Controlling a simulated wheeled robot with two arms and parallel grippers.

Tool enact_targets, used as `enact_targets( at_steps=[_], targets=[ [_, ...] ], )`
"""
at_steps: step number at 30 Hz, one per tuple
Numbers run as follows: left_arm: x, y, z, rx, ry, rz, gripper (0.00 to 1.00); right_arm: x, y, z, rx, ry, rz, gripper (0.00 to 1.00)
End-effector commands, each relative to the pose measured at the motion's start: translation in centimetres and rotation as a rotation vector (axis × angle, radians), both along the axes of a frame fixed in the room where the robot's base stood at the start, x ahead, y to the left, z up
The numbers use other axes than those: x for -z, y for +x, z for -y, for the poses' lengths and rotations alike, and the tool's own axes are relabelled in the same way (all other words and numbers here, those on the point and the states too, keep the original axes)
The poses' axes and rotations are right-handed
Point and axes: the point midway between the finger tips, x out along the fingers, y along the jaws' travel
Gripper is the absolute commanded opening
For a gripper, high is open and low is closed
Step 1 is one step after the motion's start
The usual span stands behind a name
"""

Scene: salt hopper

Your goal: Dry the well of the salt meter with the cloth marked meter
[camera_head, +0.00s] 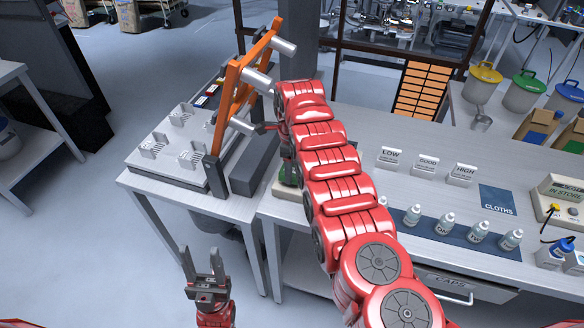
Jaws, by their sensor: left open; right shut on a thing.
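My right arm reaches up and left across the bench. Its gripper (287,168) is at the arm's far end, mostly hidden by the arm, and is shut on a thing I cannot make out. Just below it, a beige and green object (284,190) shows at the bench's left edge, mostly covered; I cannot tell whether it is the salt meter. No well is visible. The blue mat marked CLOTHS (496,200) lies at the right with no cloth visible on it. My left gripper (203,264) is open and empty, low in front of the left table, fingers upward.
An orange frame with grey cylinders (236,95) stands on the left table (135,172). Cards marked LOW (390,158), GOOD (425,166) and HIGH (463,174) stand behind several small bottles on a blue strip (430,229). A beige IN STORE unit (560,195) is at the far right.

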Motion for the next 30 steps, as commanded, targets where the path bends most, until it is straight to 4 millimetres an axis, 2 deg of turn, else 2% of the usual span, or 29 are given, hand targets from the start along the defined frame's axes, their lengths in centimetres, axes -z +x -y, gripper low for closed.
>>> enact_targets(
  at_steps=[30],
  targets=[
    [1.0,0.0,0.0,0.000,0.000,0.000,0.50,1.1,0.0,0.0,0.000,0.000,-0.001,0.10]
  ],
)
